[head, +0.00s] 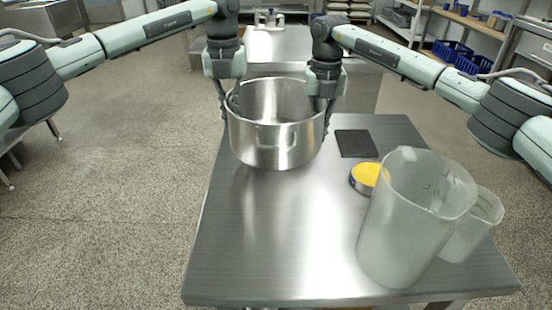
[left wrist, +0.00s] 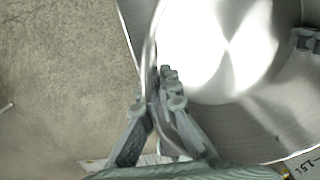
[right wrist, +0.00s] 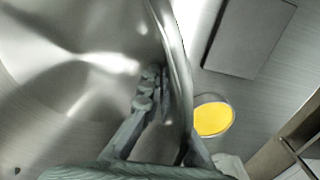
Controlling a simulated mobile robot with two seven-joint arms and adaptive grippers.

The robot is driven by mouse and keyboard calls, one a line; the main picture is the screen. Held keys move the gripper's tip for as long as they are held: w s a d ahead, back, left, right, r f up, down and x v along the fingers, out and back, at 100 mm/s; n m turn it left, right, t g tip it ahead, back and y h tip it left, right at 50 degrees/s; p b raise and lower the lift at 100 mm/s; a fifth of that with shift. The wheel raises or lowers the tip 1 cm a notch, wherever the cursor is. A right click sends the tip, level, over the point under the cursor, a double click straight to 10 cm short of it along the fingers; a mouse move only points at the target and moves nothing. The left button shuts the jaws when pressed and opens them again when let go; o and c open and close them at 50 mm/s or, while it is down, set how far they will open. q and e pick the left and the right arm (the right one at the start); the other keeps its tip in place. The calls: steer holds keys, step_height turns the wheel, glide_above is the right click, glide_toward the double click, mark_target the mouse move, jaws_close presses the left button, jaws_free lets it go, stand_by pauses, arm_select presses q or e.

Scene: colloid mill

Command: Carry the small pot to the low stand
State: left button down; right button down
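The small pot (head: 275,135) is a shiny steel vessel, upright and empty, at the far left part of the steel table. My left gripper (head: 230,108) is at its left rim, with fingers on both sides of the wall; the left wrist view shows the same grip (left wrist: 160,100). My right gripper (head: 324,106) straddles the right rim likewise, also in the right wrist view (right wrist: 165,100). Both look shut on the wall. Whether the pot's base touches the table I cannot tell. I cannot surely pick out the low stand.
The steel table (head: 265,240) holds two translucent jugs, a large one (head: 405,225) and a smaller one (head: 474,225), at the front right. A round tin with a yellow top (head: 366,177) and a dark square plate (head: 356,143) lie right of the pot. Another steel bench (head: 285,42) stands behind.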

mark_target(322, 105)
arm_select(q)
steer(key=shift+a+f, duration=0.1)
arm_select(e)
steer(key=shift+f, duration=0.15)
